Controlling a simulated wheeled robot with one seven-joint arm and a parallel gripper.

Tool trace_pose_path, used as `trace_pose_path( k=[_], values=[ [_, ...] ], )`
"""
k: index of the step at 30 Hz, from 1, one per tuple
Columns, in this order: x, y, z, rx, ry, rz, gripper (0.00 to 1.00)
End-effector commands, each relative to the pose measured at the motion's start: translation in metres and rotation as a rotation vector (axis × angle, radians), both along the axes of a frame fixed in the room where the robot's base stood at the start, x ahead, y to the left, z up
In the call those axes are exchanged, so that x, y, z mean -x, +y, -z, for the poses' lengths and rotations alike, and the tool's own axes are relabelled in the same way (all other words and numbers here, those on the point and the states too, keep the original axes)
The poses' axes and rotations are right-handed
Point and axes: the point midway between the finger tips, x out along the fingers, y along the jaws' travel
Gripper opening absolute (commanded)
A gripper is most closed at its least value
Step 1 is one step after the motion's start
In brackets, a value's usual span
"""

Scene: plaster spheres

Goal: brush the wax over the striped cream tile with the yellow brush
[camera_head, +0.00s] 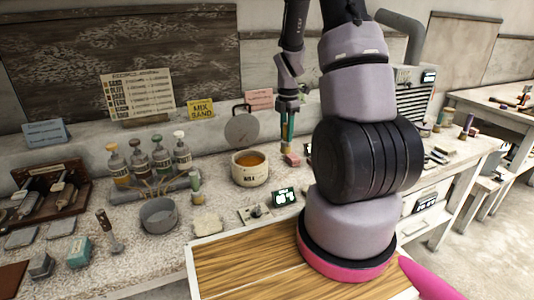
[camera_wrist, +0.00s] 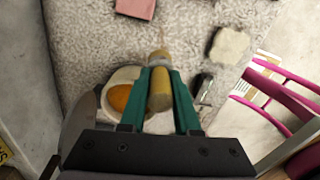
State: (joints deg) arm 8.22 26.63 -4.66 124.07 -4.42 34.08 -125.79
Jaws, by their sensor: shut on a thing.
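My gripper (camera_head: 289,126) has green fingers and hangs to the right of the wax pot in the head view. In the wrist view the gripper (camera_wrist: 161,88) is shut on the yellow brush (camera_wrist: 160,92), with its tip pointing away from the palm. The cream wax pot (camera_head: 250,167) holds orange wax, and the wax pot also shows left of the brush in the wrist view (camera_wrist: 118,102). A cream tile (camera_wrist: 229,45) lies up and right of the brush in the wrist view; I cannot make out stripes. My arm seems to hide it in the head view.
A pink block (camera_head: 291,159) lies right of the pot. A small display (camera_head: 284,197) stands in front of it. A grey bowl (camera_head: 159,216), a pale lump (camera_head: 207,223) and a bottle rack (camera_head: 150,190) crowd the left.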

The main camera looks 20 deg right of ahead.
Motion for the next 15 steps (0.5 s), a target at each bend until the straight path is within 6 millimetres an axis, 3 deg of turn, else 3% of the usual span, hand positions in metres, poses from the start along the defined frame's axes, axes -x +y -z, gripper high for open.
trace_pose_path(
  k=[5,12,15],
  values=[
    [-0.01,0.024,-0.005,0.0,-0.001,-0.008,0.0],
    [-0.031,0.095,-0.021,0.001,-0.002,-0.009,0.0],
    [-0.034,0.115,-0.026,0.001,0.0,-0.005,0.0]
  ],
)
